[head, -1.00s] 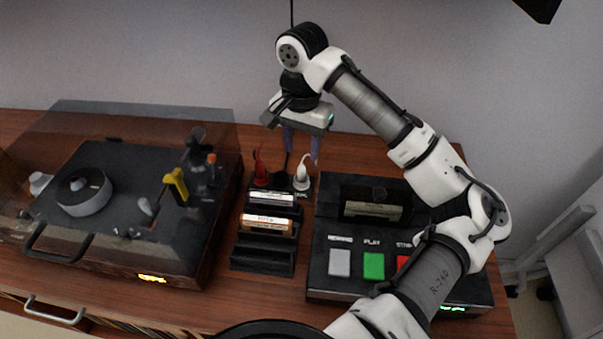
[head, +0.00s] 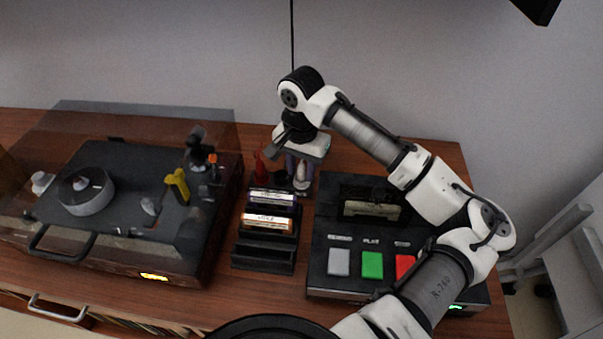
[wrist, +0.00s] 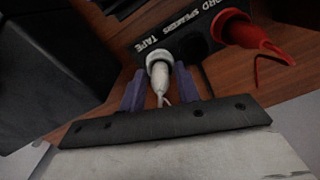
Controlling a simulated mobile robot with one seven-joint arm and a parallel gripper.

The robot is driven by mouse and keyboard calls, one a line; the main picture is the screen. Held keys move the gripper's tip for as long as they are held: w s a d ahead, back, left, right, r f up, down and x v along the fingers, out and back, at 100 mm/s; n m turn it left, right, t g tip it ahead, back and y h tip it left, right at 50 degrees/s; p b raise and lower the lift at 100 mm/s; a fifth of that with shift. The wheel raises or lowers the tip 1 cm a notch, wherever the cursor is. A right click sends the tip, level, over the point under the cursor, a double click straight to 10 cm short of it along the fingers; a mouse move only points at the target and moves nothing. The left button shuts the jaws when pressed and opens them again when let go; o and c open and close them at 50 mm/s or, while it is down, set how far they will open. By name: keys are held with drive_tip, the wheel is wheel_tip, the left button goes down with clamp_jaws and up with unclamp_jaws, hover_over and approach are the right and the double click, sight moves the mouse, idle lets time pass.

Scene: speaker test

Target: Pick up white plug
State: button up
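The white plug (wrist: 160,70) stands in a dark panel lettered "SPEAKERS" and "TAPE" in the wrist view. It also shows below my gripper in the head view (head: 302,174). My gripper (wrist: 159,72) is open, its purple fingers on either side of the white plug, with small gaps that seem to remain. In the head view my gripper (head: 301,172) is low over the panel and partly hides the plug. The white plug's lead end points toward the gripper's palm.
A red plug (wrist: 245,32) stands in the same panel close beside my gripper. A cassette rack (head: 264,255) is in front. A tape player (head: 325,230) with coloured buttons is at right, and a turntable (head: 130,235) under a clear cover at left.

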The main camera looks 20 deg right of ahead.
sight(301, 167)
clamp_jaws()
drive_tip(key=shift+r, duration=0.2)
wheel_tip(301, 167, up, 20)
drive_tip(key=shift+f, duration=0.15)
idle(0.3)
drive_tip(key=shift+f, duration=0.15)
